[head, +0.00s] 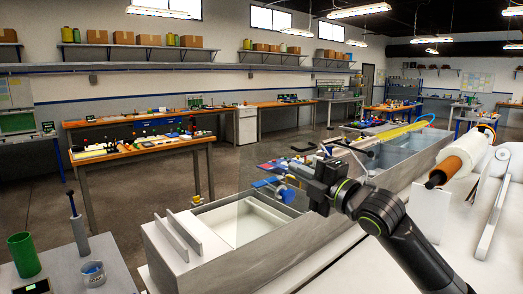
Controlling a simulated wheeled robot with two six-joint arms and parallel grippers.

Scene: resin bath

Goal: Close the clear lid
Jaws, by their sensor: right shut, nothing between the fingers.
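The resin bath (178,262) is a long grey trough running from the lower middle toward the back right, with a white basin at its near end. The clear lid (252,212) is a faint see-through panel that appears raised at a steep angle over this near section. Its edges are hard to make out. My right gripper (300,172) reaches in from the lower right and is shut and empty above the bath, close to the lid's right side. I cannot tell whether it touches the lid. My left gripper is not in view.
A white roll (464,151) on an orange-ended shaft stands at the right. A cluttered wooden table (125,155) stands behind, with open floor between.

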